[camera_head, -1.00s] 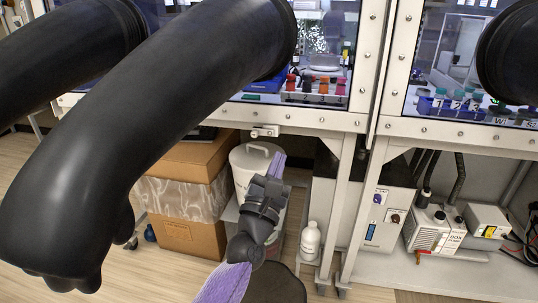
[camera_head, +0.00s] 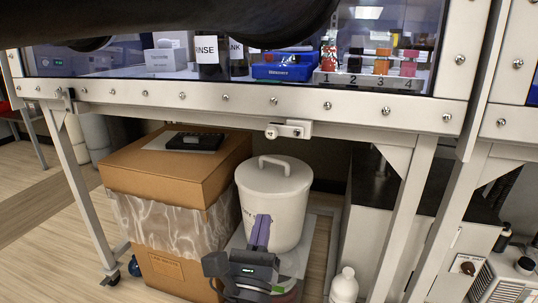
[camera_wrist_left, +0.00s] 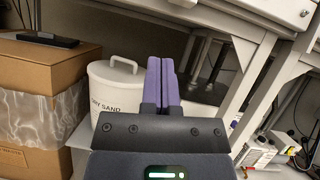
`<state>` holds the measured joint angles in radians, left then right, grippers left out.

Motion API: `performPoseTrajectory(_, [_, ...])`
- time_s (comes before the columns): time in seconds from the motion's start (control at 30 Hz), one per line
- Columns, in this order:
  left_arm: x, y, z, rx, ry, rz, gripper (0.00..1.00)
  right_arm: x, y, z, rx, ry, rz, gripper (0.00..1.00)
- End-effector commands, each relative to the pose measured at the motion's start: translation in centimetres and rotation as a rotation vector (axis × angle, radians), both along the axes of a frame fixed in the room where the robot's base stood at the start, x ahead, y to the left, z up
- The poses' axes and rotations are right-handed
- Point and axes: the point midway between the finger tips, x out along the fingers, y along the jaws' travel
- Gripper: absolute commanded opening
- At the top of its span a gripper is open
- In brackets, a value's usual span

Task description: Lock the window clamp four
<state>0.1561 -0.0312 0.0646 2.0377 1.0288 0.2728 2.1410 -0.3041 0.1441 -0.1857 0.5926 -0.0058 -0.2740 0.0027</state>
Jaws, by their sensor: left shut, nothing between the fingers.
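A pale metal clamp (camera_head: 289,130) with a round knob at its left end and a short bar sits on the lower rail of the glove box window frame in the head view. I see no number on it, so I cannot tell whether it is clamp four. My left gripper (camera_head: 261,222) is below the clamp, apart from it, in front of a white lidded bin. Its purple fingers are shut together and empty, pointing upward; they also show in the left wrist view (camera_wrist_left: 161,62). My right gripper is not in view.
A black glove (camera_head: 200,22) crosses the top. The white bin (camera_head: 276,195) and a cardboard box (camera_head: 170,172) stand under the frame. A numbered rack (camera_head: 368,82) is behind the window. Frame legs (camera_head: 408,215) stand at right. A white bottle (camera_head: 344,285) is low down.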

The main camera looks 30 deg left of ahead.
Motion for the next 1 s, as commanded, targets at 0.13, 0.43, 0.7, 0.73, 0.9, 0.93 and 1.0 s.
performPoseTrajectory(0.13, [-0.1, 0.0, -0.4, -0.012, -0.002, 0.0, 0.0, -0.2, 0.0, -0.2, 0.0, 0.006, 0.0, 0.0])
performPoseTrajectory(0.43, [0.3, 0.2, 0.1, -0.01, -0.006, 0.001, 0.0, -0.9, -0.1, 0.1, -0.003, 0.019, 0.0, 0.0])
performPoseTrajectory(0.7, [4.6, 1.8, 2.5, -0.01, -0.007, 0.001, 0.0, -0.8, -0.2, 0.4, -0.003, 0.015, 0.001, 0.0])
performPoseTrajectory(0.73, [5.2, 2.0, 2.8, -0.01, -0.006, 0.002, 0.0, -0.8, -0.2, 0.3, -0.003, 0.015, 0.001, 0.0])
performPoseTrajectory(0.9, [8.2, 3.1, 4.4, -0.012, -0.005, 0.0, 0.0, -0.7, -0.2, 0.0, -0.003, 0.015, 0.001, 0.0])
performPoseTrajectory(0.93, [8.5, 3.2, 4.9, -0.012, -0.006, -0.001, 0.0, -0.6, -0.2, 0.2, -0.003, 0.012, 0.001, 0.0])
performPoseTrajectory(1.0, [8.6, 3.5, 6.4, -0.013, -0.008, 0.001, 0.0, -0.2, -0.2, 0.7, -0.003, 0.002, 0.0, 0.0])
